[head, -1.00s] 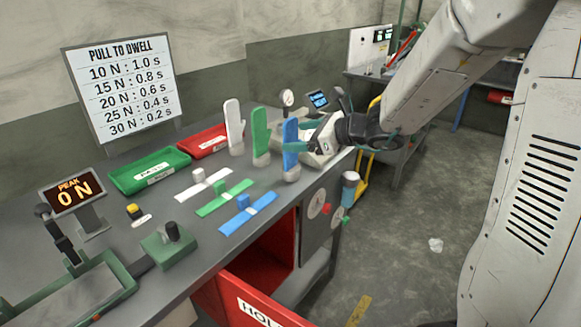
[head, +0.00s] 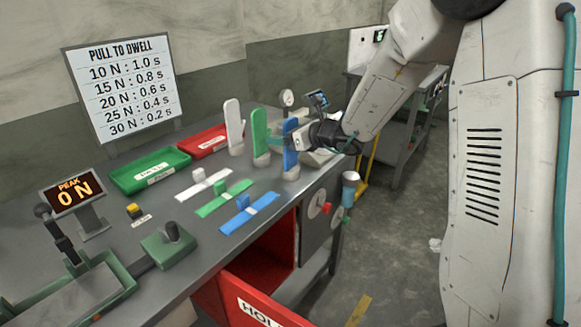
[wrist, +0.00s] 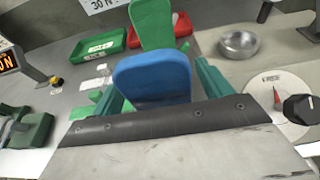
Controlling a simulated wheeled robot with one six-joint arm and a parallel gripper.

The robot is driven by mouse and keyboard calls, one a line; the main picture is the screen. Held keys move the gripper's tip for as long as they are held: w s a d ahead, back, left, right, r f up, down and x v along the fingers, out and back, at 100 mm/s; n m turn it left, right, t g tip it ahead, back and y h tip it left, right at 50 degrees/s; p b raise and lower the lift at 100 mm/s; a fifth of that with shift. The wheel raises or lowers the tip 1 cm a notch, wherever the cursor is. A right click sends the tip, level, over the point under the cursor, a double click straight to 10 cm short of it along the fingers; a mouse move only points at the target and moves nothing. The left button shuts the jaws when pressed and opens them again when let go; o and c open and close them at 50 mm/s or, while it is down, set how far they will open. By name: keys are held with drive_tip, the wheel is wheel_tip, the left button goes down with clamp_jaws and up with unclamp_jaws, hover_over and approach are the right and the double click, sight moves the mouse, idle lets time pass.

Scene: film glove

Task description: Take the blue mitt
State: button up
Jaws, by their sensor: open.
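The blue mitt (head: 290,160) stands upright on its small base near the right edge of the bench. It also shows large in the wrist view (wrist: 153,75). My gripper (head: 284,140) is at the mitt's upper part. In the wrist view its green fingers lie on the left and right of the mitt, with the mitt between them. The gripper is open, and the mitt's lower part is hidden behind the gripper's dark edge there. I cannot tell whether a finger touches it.
The green mitt (head: 260,138) stands close behind the blue one, and the white mitt (head: 234,128) is beyond it. White, green and blue flat strips lie on the bench in front. A green tray (head: 150,170) and a red tray (head: 205,141) sit at the back.

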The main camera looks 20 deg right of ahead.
drive_tip(key=c, duration=1.3)
drive_tip(key=shift+c, duration=0.3)
drive_tip(key=shift+r, duration=0.15)
